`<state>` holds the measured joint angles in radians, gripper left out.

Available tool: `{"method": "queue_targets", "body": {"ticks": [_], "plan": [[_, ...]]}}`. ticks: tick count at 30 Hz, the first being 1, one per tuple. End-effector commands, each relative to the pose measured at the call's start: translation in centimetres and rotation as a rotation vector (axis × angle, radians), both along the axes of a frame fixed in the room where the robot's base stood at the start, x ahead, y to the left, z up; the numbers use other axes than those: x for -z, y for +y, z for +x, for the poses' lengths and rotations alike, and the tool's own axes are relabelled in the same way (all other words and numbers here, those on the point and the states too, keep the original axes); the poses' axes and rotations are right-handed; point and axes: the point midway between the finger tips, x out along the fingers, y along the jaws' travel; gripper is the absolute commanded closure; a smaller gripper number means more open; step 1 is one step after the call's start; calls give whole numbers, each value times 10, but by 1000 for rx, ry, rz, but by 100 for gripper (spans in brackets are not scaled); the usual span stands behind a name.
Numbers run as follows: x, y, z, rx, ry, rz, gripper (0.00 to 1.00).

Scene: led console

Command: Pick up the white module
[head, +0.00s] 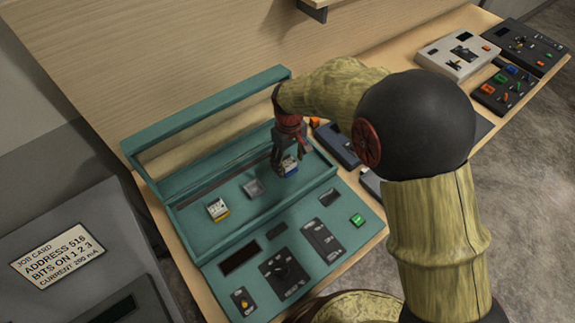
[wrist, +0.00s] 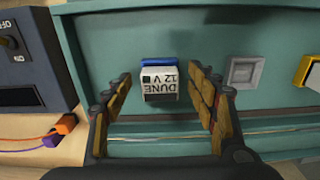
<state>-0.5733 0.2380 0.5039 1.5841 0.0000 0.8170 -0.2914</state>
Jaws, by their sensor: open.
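A white module (wrist: 159,84) with a blue edge and the label "DUNE 12 V" sits in the teal console (head: 190,240). It also shows in the head view (head: 289,167), partly hidden by my gripper. My gripper (wrist: 160,74) is open, one finger on each side of this module, with gaps between the fingers and its sides in the wrist view. I cannot tell whether the fingertips are down at its height. A second white module (head: 217,209) with a yellow edge sits farther left in the console; its edge shows in the wrist view (wrist: 312,76).
A grey square socket (head: 253,188) is empty between the modules. The raised teal frame (head: 205,110) stands behind the console. A dark switch box (wrist: 30,60) and an orange connector (wrist: 66,124) lie beside the console. A job card (head: 58,255) is at left.

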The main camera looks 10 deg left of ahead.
Motion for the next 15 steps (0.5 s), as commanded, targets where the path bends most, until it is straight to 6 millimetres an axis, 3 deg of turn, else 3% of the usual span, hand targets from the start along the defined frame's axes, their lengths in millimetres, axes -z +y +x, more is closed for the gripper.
{"method": "queue_targets", "body": {"ticks": [3, 9, 15], "plan": [[10, 0, 0, 0, -1, 1, 42], [10, 0, 1, 0, -1, 1, 42], [10, 0, 1, 1, -1, 1, 54]]}}
